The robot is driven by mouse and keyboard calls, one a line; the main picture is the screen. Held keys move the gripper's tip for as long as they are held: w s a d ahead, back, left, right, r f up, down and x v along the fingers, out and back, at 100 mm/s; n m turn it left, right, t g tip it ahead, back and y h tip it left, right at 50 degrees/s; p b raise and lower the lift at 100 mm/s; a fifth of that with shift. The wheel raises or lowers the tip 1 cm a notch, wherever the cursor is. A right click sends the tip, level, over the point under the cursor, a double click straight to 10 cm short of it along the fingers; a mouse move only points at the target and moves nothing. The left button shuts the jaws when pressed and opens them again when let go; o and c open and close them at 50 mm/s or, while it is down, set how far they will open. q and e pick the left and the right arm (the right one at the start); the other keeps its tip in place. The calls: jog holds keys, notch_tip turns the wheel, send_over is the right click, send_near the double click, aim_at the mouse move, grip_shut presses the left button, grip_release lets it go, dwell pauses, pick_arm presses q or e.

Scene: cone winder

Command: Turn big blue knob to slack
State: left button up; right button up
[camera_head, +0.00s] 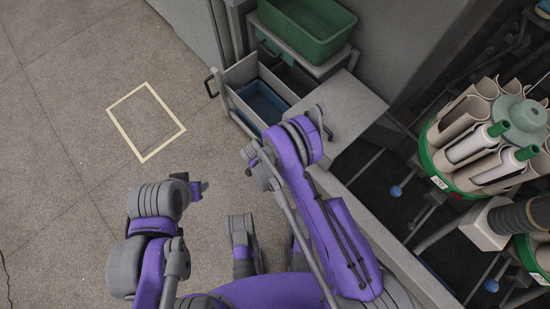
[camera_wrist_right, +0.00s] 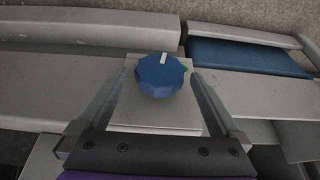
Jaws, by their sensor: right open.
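The big blue knob (camera_wrist_right: 160,78) shows in the right wrist view on a pale square plate (camera_wrist_right: 150,118). A white pointer mark on the knob points to the top of that picture, slightly right. A small green mark (camera_wrist_right: 187,69) sits beside the knob on its right. My right gripper (camera_wrist_right: 160,72) is open, with one finger on each side of the knob; I see gaps between fingers and knob. The knob does not show in the head view, where my right arm covers part of the cabinet. My left gripper (camera_head: 198,187) is over open floor, its jaws too small to read.
An open drawer with a blue bin (camera_head: 262,103) stands beside my right arm; the bin also shows in the wrist view (camera_wrist_right: 245,58). A green crate (camera_head: 310,30) sits above. The winder with cones (camera_head: 480,145) is at right. Floor with a taped rectangle (camera_head: 118,126) is clear.

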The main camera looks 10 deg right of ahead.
jog(key=shift+x, duration=1)
jog(key=shift+c, duration=0.2)
jog(key=c, duration=1.2)
